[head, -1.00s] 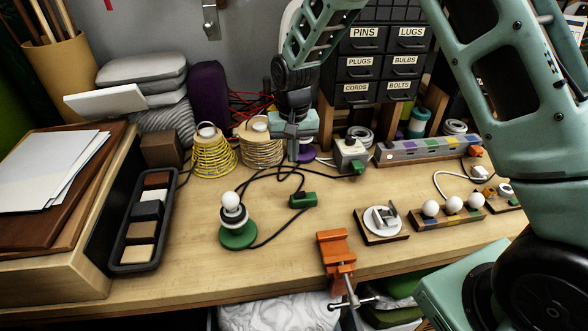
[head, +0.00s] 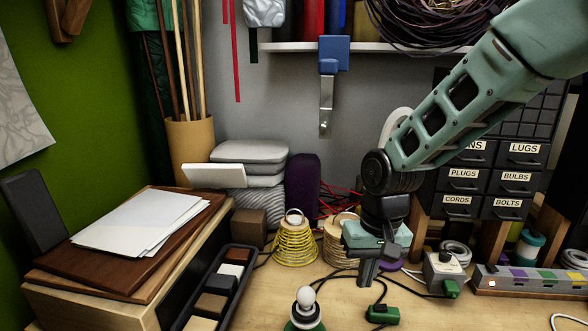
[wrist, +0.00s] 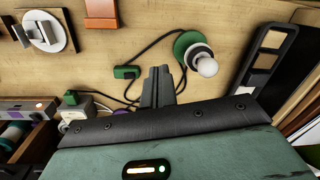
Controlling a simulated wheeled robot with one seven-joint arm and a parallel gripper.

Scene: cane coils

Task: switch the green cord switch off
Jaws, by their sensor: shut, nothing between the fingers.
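The green cord switch (head: 382,314) lies on the bench near the bottom edge of the head view, on a black cord. It also shows in the wrist view (wrist: 126,72), just left of my fingertips. My gripper (head: 367,272) is shut and empty, above the bench behind the switch; its closed fingers show in the wrist view (wrist: 159,86). The green-based lamp (head: 304,308) with a white bulb stands left of the switch; in the wrist view its bulb (wrist: 207,66) looks unlit. The switch's rocker position is too small to tell.
A grey box with a green plug (head: 445,275) and a power strip (head: 530,281) stand at right. Yellow (head: 295,244) and tan coils stand behind. A black tray (head: 222,290) of blocks lies left. An orange clamp (wrist: 101,14) shows in the wrist view.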

